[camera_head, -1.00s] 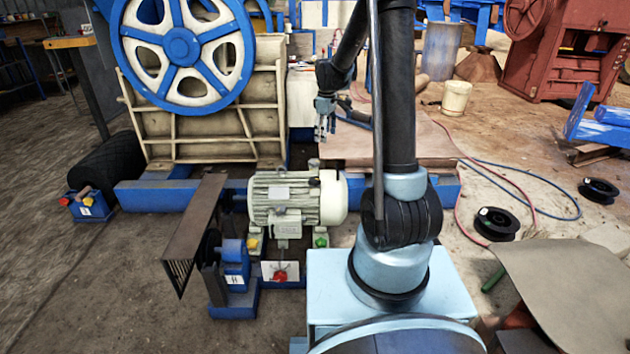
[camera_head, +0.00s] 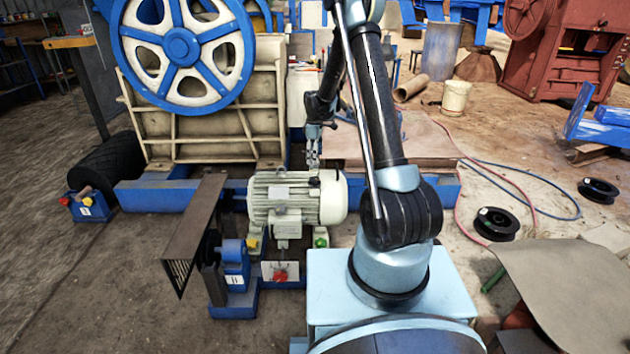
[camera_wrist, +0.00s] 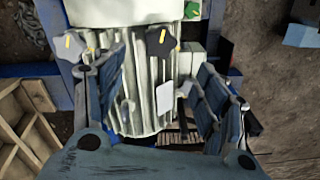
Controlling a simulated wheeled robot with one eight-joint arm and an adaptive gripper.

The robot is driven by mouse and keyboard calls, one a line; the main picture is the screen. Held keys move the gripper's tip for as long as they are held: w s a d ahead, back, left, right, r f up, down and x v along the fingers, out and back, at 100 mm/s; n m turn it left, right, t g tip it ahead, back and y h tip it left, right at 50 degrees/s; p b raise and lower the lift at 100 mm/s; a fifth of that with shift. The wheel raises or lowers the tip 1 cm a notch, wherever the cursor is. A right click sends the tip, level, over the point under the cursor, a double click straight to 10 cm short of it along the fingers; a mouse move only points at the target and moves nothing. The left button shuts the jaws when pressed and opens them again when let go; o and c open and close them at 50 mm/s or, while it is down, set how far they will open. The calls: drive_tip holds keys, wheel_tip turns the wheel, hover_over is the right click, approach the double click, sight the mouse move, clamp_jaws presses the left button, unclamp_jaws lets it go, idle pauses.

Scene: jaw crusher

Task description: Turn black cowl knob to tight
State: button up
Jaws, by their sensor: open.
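The motor (camera_head: 275,205) is cream and ribbed, standing in front of the big blue-wheeled machine. A small dark knob (camera_head: 314,182) shows on top of its right part in the head view. My gripper (camera_head: 314,166) is open and empty, pointing down just above the motor's right part. In the wrist view its fingers (camera_wrist: 160,62) stand to either side of the ribs.
A yellow knob (camera_head: 253,244), a green knob (camera_head: 320,240) and a red knob (camera_head: 280,277) sit low around the motor. A brown belt guard (camera_head: 195,225) stands to its left. A flat brown sheet (camera_head: 430,142) lies behind it on the right.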

sight(315, 180)
wheel_tip(315, 180, down, 12)
drive_tip(key=shift+f, duration=0.15)
idle(0.4)
drive_tip(key=c, duration=1.1)
